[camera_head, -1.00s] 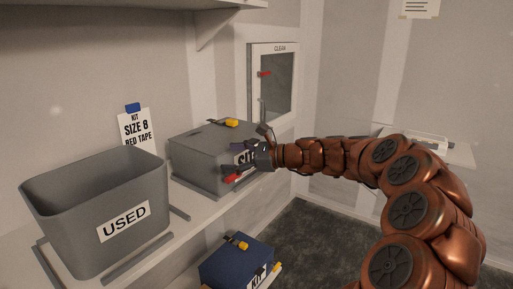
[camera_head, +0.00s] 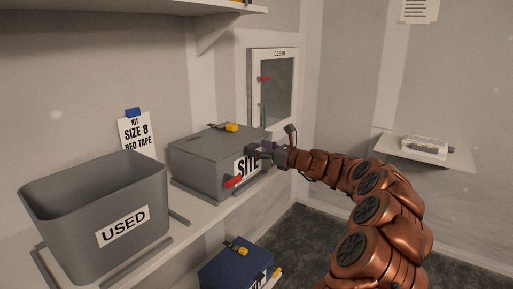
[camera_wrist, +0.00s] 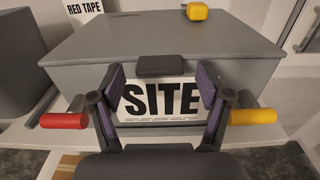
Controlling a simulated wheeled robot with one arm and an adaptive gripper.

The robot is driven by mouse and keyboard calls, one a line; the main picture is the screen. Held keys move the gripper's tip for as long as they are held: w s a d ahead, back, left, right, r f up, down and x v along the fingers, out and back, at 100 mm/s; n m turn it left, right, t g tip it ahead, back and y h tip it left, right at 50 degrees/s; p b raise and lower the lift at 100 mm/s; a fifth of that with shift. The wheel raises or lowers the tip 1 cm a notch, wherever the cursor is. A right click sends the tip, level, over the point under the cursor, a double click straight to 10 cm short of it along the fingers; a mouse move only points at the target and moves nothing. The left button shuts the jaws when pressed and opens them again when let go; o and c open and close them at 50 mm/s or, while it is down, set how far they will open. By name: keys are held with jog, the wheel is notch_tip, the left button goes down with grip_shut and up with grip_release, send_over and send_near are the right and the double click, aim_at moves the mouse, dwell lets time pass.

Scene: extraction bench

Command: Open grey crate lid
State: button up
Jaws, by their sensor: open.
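The grey crate (camera_head: 205,165) stands on the bench with its lid (camera_head: 210,141) shut. Its front bears a white SITE label, and the lid (camera_wrist: 115,37) fills the upper wrist view. A dark tab (camera_wrist: 160,66) sits at the middle of the lid's front edge. A yellow piece (camera_head: 231,127) lies on the lid top. A red handle (camera_wrist: 63,121) and a yellow handle (camera_wrist: 253,116) show low on either side of the front. My gripper (camera_head: 257,149) is open at the crate's front, its fingers either side of the label and tab in the wrist view. Contact cannot be told.
A grey USED bin (camera_head: 88,225) stands left of the crate on the bench (camera_head: 190,226). A blue box (camera_head: 238,266) is below. A CLEAN cabinet (camera_head: 273,90) hangs behind. A small shelf (camera_head: 425,154) is at right.

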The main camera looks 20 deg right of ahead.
jog(key=shift+w+a, duration=0.35)
jog(key=shift+w, duration=0.15)
grip_shut()
dwell(0.4)
